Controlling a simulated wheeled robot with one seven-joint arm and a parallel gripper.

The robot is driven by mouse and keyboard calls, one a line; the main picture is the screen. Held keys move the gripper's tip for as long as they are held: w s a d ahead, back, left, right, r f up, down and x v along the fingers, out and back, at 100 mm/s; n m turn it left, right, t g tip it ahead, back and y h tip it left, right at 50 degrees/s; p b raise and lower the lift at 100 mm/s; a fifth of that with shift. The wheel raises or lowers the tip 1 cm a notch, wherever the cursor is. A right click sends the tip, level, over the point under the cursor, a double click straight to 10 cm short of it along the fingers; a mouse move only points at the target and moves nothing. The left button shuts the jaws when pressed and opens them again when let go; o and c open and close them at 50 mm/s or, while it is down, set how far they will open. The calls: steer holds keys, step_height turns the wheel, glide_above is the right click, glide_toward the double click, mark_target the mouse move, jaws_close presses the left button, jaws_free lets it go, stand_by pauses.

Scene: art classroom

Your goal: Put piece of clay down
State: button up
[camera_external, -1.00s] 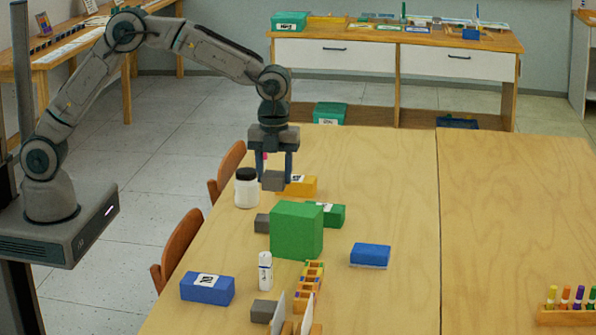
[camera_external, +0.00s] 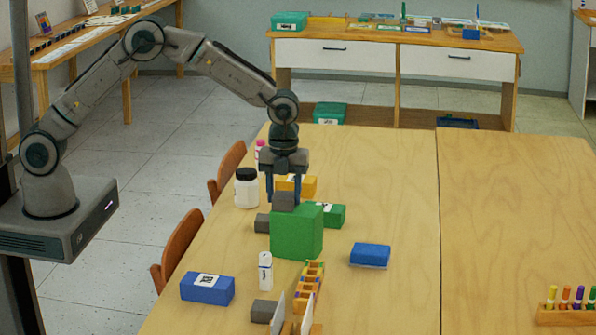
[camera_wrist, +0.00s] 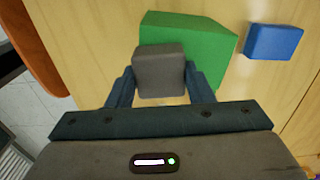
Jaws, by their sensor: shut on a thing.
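My gripper (camera_external: 284,195) is shut on a grey piece of clay (camera_external: 284,202), a small block, above the table (camera_external: 400,210). In the external view the clay overlaps the top left edge of a large green block (camera_external: 300,237); I cannot tell whether they touch. In the wrist view the clay (camera_wrist: 160,70) sits between the fingers of my gripper (camera_wrist: 160,80) and hides part of the green block (camera_wrist: 205,38). Two similar grey blocks lie on the table, one left of the green block (camera_external: 262,223) and one near the front (camera_external: 264,310).
A white jar with a black lid (camera_external: 246,188) and an orange box (camera_external: 306,186) stand near my gripper. A green box (camera_external: 333,215), blue blocks (camera_external: 370,254) and a white bottle (camera_external: 265,272) are around the green block. The table's right side is mostly clear.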

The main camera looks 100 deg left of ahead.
mark_target(284, 194)
steer(key=o, duration=1.1)
steer(key=shift+f, duration=0.1)
step_height(284, 194, up, 12)
steer(key=s+d+r+n+t, duration=0.1)
steer(key=s+d+r+n, duration=0.4)
steer(key=s+r, duration=0.3)
steer(key=s+d+f+n, duration=0.1)
steer(key=s+n, duration=0.3)
steer(key=s, duration=0.5)
steer(key=s+d+f+n+t, duration=0.1)
steer(key=s+d+n, duration=0.2)
steer(key=s, duration=0.6)
steer(key=s+d+f+n+t, duration=0.1)
steer(key=s+d+f+n, duration=0.1)
steer(key=s+n, duration=0.4)
steer(key=shift+s+d+b, duration=0.2)
steer(key=shift+s+b, duration=0.1)
steer(key=shift+s, duration=1.3)
